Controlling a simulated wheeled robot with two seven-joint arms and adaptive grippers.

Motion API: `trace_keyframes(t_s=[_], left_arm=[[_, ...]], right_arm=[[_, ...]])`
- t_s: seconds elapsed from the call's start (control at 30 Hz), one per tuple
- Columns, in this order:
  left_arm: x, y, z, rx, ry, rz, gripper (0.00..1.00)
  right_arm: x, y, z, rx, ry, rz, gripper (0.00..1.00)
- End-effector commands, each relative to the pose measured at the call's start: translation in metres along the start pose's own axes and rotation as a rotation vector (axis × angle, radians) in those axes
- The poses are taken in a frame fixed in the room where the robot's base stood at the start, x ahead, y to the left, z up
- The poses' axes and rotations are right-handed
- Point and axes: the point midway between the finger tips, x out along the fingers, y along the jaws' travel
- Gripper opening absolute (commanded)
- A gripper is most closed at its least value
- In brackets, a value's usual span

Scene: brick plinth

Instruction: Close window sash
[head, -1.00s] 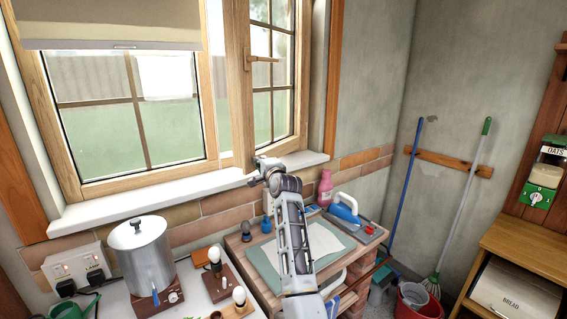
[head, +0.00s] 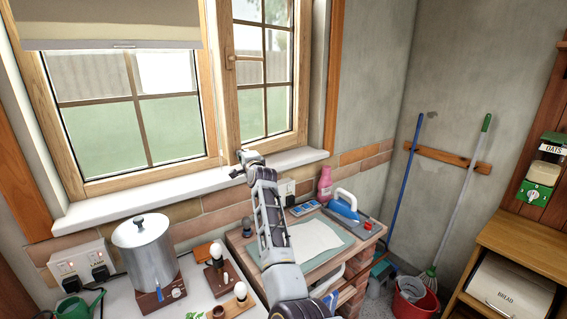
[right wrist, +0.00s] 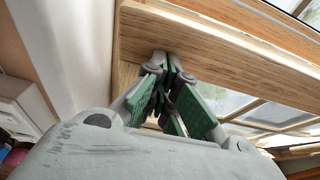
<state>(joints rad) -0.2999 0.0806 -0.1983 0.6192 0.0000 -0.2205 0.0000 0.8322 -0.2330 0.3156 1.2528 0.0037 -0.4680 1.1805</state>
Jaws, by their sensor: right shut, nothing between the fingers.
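The wooden window sash (head: 229,105) is the right-hand pane in the head view and looks flush, or nearly flush, with its frame. Its handle (head: 246,58) sits on the left stile and points right. My right gripper (head: 240,164) is low in front of the sash's bottom left corner, just above the sill. In the right wrist view its green-padded fingers (right wrist: 166,82) are shut and empty, with the tips at or very close to the wood (right wrist: 200,58). I cannot tell whether they touch. My left gripper is out of view.
The white sill (head: 150,196) runs below the window. A metal pot (head: 145,250), bulbs on blocks and a watering can (head: 78,307) stand below left. A brick plinth (head: 352,268) holds a pink bottle (head: 325,184) and an iron (head: 343,205). Brooms lean at right.

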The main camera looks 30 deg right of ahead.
Motion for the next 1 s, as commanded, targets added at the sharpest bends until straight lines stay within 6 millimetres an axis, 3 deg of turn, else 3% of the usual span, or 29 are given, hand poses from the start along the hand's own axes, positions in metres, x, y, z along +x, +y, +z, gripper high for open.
trace_keyframes(t_s=[1.0], left_arm=[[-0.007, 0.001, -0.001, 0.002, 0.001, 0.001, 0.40]], right_arm=[[0.052, -0.001, 0.022, 0.001, -0.001, 0.000, 0.00]])
